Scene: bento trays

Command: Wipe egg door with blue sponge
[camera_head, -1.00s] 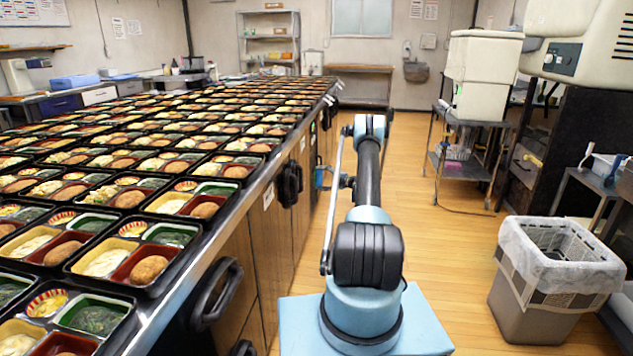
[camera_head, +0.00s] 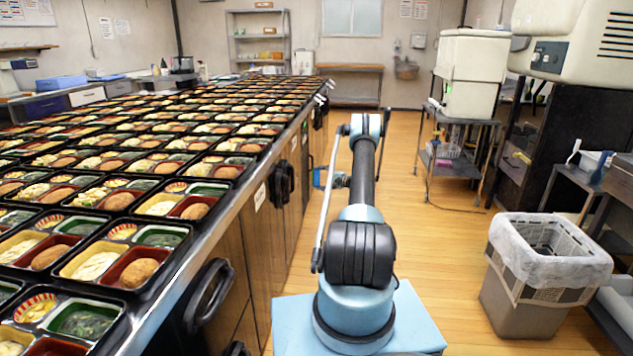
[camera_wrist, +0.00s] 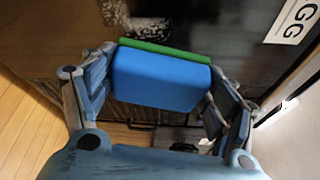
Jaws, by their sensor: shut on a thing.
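In the wrist view my gripper (camera_wrist: 160,82) is shut on the blue sponge (camera_wrist: 160,80), with one finger at each side. The sponge is a blue block with a green layer on its far side. Beyond it is a dark door surface (camera_wrist: 235,35) with a white label (camera_wrist: 291,20) reading "GG"; the rest of the label is cut off. I cannot tell whether the sponge touches the door.
The long counter at left holds rows of filled bento trays (camera_head: 100,240). Black handles (camera_head: 208,297) stick out from its wooden doors. A lined bin (camera_head: 540,300) and a metal cart (camera_head: 465,125) stand at right. The wooden floor (camera_head: 400,230) between is clear.

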